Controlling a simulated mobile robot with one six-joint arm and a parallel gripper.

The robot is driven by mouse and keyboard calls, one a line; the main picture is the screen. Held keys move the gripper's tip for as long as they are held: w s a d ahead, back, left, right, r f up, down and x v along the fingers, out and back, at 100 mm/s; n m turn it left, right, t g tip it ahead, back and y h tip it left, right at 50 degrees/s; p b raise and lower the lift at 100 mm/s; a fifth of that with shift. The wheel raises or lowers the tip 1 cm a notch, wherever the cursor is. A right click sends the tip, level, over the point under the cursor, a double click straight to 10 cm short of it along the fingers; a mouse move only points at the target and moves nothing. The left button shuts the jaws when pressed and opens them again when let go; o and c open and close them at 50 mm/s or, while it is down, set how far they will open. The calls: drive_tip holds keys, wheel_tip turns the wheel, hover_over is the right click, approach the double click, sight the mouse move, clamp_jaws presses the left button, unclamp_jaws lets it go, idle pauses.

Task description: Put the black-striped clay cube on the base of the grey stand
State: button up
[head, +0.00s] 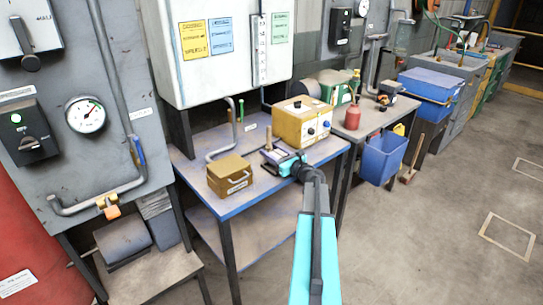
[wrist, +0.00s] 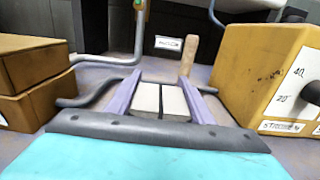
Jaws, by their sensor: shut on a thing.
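My gripper (head: 271,158) is low over the blue-edged workbench, between a brown box and a yellow control box. In the wrist view my gripper (wrist: 161,82) has its two purple fingers shut on a pale grey block (wrist: 147,98) with a dark stripe down its middle. It looks like the black-striped cube; its lower part is hidden by my gripper's body. A bent grey tube (head: 229,128) rises from the bench behind the brown box. It also shows in the wrist view (wrist: 139,40). I cannot tell whether it belongs to the grey stand, and no stand base shows clearly.
The brown box (head: 230,175) is close on the left, the yellow control box (head: 301,122) close on the right. An upright wooden rod (wrist: 190,55) stands just beyond my fingers. Bare workbench top (head: 215,206) shows along the front edge. A blue bin (head: 383,160) hangs further right.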

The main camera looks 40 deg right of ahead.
wheel_tip(320, 180, up, 10)
drive_tip(key=shift+f+b, duration=0.25)
drive_tip(key=shift+b, duration=0.05)
idle(0.3)
drive_tip(key=shift+s, duration=0.1)
idle(0.5)
